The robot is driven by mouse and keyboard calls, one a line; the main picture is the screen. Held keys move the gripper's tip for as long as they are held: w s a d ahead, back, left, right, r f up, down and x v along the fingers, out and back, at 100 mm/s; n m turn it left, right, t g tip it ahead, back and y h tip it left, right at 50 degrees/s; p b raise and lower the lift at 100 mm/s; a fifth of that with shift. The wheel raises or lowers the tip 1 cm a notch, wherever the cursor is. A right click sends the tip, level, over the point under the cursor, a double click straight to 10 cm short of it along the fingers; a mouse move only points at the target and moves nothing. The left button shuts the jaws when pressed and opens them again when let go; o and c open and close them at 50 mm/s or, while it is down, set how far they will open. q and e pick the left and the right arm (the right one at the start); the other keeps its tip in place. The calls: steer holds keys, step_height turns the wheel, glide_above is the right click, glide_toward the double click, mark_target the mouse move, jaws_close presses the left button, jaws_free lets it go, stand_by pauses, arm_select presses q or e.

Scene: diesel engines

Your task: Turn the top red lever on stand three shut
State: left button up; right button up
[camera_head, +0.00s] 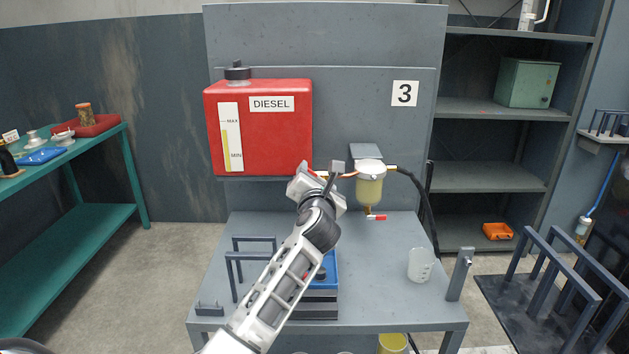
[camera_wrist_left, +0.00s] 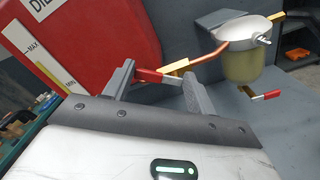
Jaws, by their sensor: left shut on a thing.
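Stand three has a red diesel tank (camera_head: 258,130) and a filter bowl with yellowish fuel (camera_head: 369,188), which also shows in the wrist view (camera_wrist_left: 245,65). The top red lever (camera_wrist_left: 149,75) is between my left gripper's fingers (camera_wrist_left: 155,82), beside the brass fitting and copper pipe (camera_wrist_left: 207,55) leading to the filter. In the head view my left gripper (camera_head: 322,173) is at the tank's lower right corner and hides most of the lever. It is shut on the lever. A lower red lever (camera_head: 376,217) sits under the filter. My right gripper is not in view.
The grey stand table (camera_head: 395,290) holds a clear beaker (camera_head: 421,264), a grey post (camera_head: 459,273) and a blue-topped block partly behind my arm. A black hose (camera_head: 420,195) hangs right of the filter. A green bench (camera_head: 75,215) stands left, shelves (camera_head: 505,176) right.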

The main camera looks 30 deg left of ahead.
arm_select(q)
steer(key=m, duration=0.4)
steer(key=d+m, duration=0.1)
steer(key=shift+w+r+m, duration=0.1)
steer(key=shift+w+m, duration=0.2)
steer(key=shift+m, duration=0.1)
steer(key=m, duration=0.4)
steer(key=shift+w+d+m, duration=0.25)
steer(key=shift+d+m, duration=0.05)
steer(key=shift+d, duration=0.05)
steer(key=shift+m, duration=0.3)
steer(key=o, duration=1)
steer(key=shift+d, duration=0.1)
steer(key=b+v, duration=0.1)
steer(key=v, duration=1.5)
